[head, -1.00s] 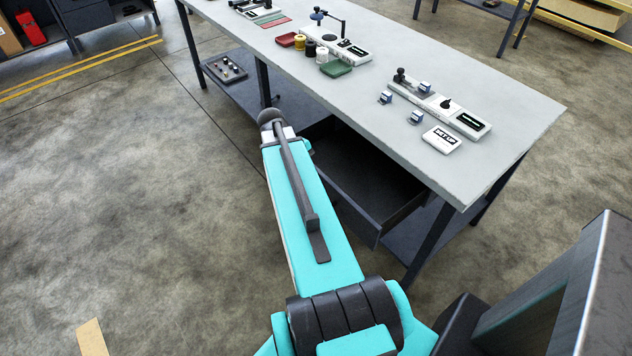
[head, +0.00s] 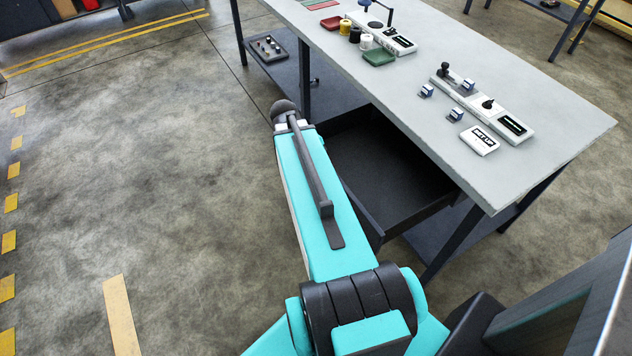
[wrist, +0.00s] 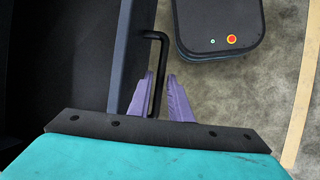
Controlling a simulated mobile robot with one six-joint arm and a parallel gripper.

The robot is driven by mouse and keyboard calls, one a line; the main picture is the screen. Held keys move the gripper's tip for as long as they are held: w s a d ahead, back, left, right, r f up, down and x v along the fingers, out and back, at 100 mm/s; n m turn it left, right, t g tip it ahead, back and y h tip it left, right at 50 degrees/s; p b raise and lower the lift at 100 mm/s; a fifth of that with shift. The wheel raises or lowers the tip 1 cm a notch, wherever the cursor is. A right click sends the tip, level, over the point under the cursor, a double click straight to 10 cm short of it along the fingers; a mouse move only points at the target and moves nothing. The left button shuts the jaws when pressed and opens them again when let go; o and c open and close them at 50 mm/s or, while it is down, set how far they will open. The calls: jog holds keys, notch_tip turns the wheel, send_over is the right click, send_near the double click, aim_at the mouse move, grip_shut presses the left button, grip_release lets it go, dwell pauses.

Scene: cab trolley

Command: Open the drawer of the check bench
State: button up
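The check bench (head: 560,125) stands at the upper right in the head view, its drawer (head: 385,170) pulled well out below the top. In the wrist view the dark drawer interior (wrist: 60,60) lies left of its blue-grey front (wrist: 122,55). A black bar handle (wrist: 162,45) stands off that front. My gripper (wrist: 161,76) has its two purple fingers on either side of the handle bar. A gap shows on the right of the bar, and the bar is close to the left finger; whether they touch I cannot tell. In the head view my arm hides the gripper and handle.
On the bench top are a small sign (head: 478,140), a white fixture (head: 500,122), blue-white blocks and a green tray (head: 378,57). A lower shelf holds a button box (head: 267,47). The floor (head: 150,180) left of the bench is clear, with yellow markings.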

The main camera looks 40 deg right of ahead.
jog(key=shift+o, duration=0.9)
jog(key=shift+w, duration=0.1)
jog(key=p+v, duration=0.5)
jog(key=v, duration=0.2)
jog(key=shift+r, duration=0.25)
